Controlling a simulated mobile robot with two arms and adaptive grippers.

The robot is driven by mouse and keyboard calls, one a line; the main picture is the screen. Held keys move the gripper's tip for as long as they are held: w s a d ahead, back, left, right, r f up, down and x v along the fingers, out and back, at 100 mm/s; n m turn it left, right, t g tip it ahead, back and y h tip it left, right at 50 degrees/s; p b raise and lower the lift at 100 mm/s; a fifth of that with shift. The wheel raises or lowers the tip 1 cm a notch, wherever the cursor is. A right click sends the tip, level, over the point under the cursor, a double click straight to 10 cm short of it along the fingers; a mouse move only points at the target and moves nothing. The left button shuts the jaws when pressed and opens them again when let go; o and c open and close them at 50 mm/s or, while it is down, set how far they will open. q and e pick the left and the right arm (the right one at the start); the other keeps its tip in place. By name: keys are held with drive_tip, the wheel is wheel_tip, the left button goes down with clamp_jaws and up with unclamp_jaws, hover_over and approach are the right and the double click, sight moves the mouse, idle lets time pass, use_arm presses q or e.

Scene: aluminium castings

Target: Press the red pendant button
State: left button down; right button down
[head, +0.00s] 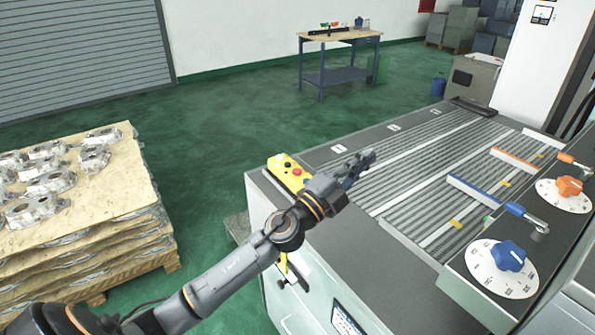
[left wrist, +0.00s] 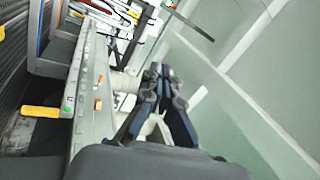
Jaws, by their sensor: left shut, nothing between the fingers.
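The yellow pendant (head: 280,163) lies at the near left corner of the grey machine's top, in the head view. Its red button (head: 297,171) shows on its face, with a black button beside it. My left gripper (head: 368,158) is shut and empty; its arm passes in front of the pendant's lower end. The gripper appears to the right of the pendant in the picture, over the machine's top, apart from the red button. In the left wrist view my shut fingers (left wrist: 164,72) point away from the camera, and I cannot make out the red button there. My right gripper is not in view.
The machine's ribbed bed (head: 420,165) stretches to the right. A blue knob (head: 508,256) and an orange knob (head: 569,186) sit on dials at the right. A stack of castings on boards (head: 120,200) stands at left. A workbench (head: 340,37) stands behind; green floor is clear between.

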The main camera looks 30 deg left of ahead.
use_arm(q)
drive_tip(key=w+d+r+m+g+h, duration=0.1)
drive_tip(key=w+d+m+g+h, duration=0.15)
drive_tip(key=m+g+h, duration=0.4)
drive_tip(key=m+g+y, duration=0.4)
drive_tip(key=g+y, duration=0.2)
drive_tip(key=y, duration=0.6)
hover_over(294, 171)
wheel_tip(294, 171, down, 3)
drive_tip(key=shift+f+t, duration=0.2)
drive_tip(key=shift+t, duration=0.05)
drive_tip(key=shift+d, duration=0.1)
wheel_tip(294, 171, down, 8)
drive_tip(key=b, duration=0.6)
drive_tip(key=shift+f, duration=0.4)
